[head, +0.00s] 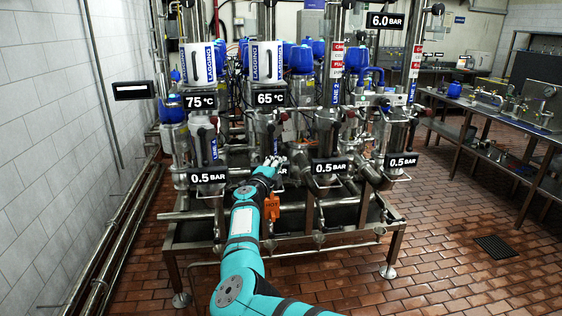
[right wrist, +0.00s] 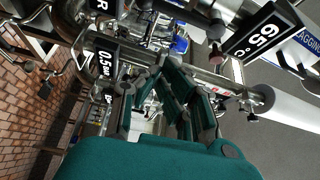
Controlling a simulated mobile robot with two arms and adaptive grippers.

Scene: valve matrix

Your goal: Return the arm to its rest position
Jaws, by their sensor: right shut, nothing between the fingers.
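My right arm, teal, reaches forward from the bottom of the head view to the valve matrix (head: 330,205). Its gripper (head: 272,162) is small there, in front of the pipework below the 65 °C sign (head: 270,98). In the right wrist view the right gripper (right wrist: 180,75) is shut with nothing between its fingers. Pipes and valve parts lie close around it in that view; whether it touches any cannot be told. My left gripper is not in view.
Several 0.5 BAR signs (head: 331,166) stick out along the matrix front. A white tiled wall (head: 45,130) is at the left, a metal bench (head: 500,115) at the right.

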